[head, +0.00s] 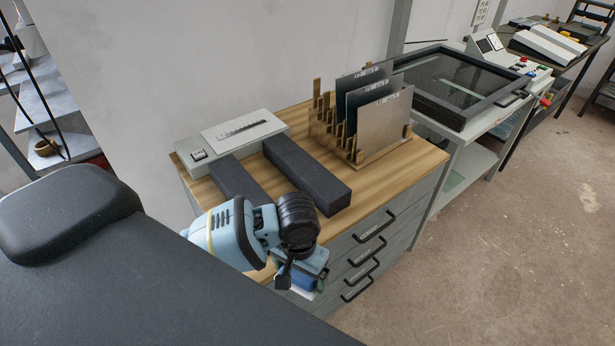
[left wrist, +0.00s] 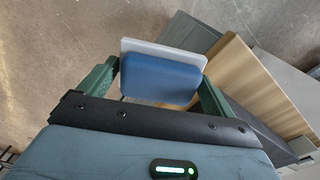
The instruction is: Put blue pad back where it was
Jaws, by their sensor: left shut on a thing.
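A blue pad (left wrist: 160,78) with a pale flat backing (left wrist: 165,50) sits between the green fingers of my left gripper (left wrist: 160,84) in the left wrist view. The fingers are shut on its two sides. In the head view my left gripper (head: 302,262) is at the front edge of the wooden-topped cabinet (head: 395,172), in front of its drawers. The blue pad (head: 296,279) shows there only in part, below the gripper, over the floor side of the edge. My right gripper is not in view.
Two dark blocks, one nearer (head: 306,174) and one partly hidden (head: 238,180), lie on the cabinet top. A grey device (head: 240,135) stands behind them. A wooden rack (head: 368,158) holds upright plates (head: 382,122). A dark-framed glass unit (head: 455,85) stands beyond.

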